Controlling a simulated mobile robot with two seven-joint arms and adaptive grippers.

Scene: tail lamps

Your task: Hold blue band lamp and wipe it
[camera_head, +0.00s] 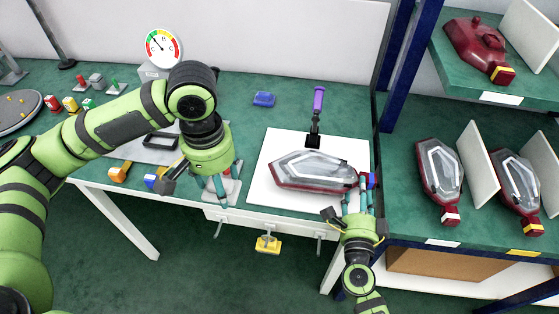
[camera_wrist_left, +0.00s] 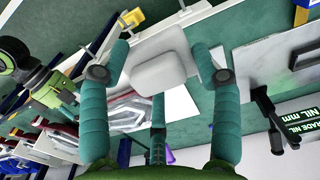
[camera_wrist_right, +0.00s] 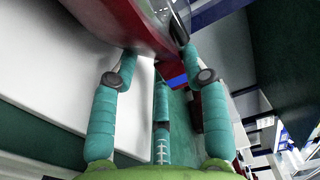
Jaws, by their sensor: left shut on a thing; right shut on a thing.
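The blue band lamp (camera_head: 312,170), with a clear lens and dark red housing, lies on a white board (camera_head: 262,185). Its blue band (camera_head: 368,180) is at its right end. My right gripper (camera_head: 358,190) is shut on the lamp near that end; the red housing (camera_wrist_right: 120,22) and blue band (camera_wrist_right: 178,80) show in the right wrist view. My left gripper (camera_head: 224,188) is left of the board, pointing down at the table's front edge. It is shut on a pale grey-white wiping pad (camera_wrist_left: 158,72), seen between its fingers in the left wrist view. The fingers partly hide the pad in the head view.
A purple-handled tool (camera_head: 317,105) stands behind the lamp, and a blue block (camera_head: 264,99) lies farther back. A dial gauge (camera_head: 163,47) is at the back left. Shelves with other red lamps (camera_head: 440,175) stand at right.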

